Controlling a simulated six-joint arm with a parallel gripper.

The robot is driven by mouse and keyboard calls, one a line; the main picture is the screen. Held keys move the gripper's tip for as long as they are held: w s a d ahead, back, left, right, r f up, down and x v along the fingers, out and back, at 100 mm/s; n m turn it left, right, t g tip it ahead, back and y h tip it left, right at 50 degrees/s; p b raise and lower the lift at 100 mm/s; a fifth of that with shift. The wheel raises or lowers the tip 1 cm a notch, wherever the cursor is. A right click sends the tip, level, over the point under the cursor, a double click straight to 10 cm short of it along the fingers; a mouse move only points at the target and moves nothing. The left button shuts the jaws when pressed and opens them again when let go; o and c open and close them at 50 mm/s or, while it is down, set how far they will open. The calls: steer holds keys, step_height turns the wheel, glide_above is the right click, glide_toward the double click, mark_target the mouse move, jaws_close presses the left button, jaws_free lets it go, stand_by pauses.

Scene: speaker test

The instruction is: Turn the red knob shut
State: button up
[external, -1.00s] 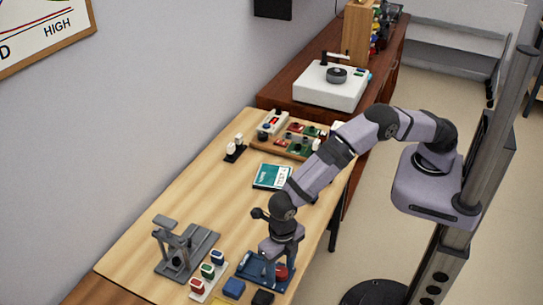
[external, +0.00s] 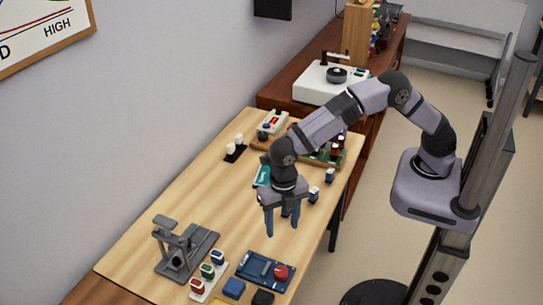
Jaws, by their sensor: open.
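The red knob (external: 281,272) sits on the right part of a blue tray-like base (external: 257,259) near the front right edge of the table. A small grey-blue bar-shaped part lies beside it on the base. My gripper (external: 283,228) points down with its two blue fingers apart and empty. It is above the table, behind the blue base and clear of the knob. Whether the knob is turned open or shut cannot be told at this size.
A grey stand (external: 184,246) and a white strip with red, green and blue pieces (external: 207,275) are left of the base. A blue block (external: 234,288) and a black block (external: 262,298) are in front. A teal booklet (external: 262,176) lies partly behind my arm. The table's left middle is clear.

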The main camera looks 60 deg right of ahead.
steer(key=d+r+m, duration=0.1)
steer(key=d+m, duration=0.5)
steer(key=d, duration=0.4)
steer(key=d+r+m, duration=0.2)
steer(key=d+m, duration=0.5)
steer(key=d, duration=0.3)
steer(key=shift+s+d+r+m+p, duration=0.2)
steer(key=shift+s+r+m+p, duration=0.1)
steer(key=shift+s+p, duration=0.15)
steer(key=shift+c, duration=1.3)
steer(key=n+b, duration=0.1)
glide_above(281, 272)
steer(key=f, duration=0.6)
steer(key=shift+w+d, duration=0.15)
steer(key=shift+d, duration=0.25)
steer(key=shift+s+a+f, duration=0.15)
steer(key=shift+s+a, duration=0.05)
steer(key=shift+a, duration=0.15)
steer(key=shift+f+p, duration=0.85)
steer(key=shift+f, duration=2.8)
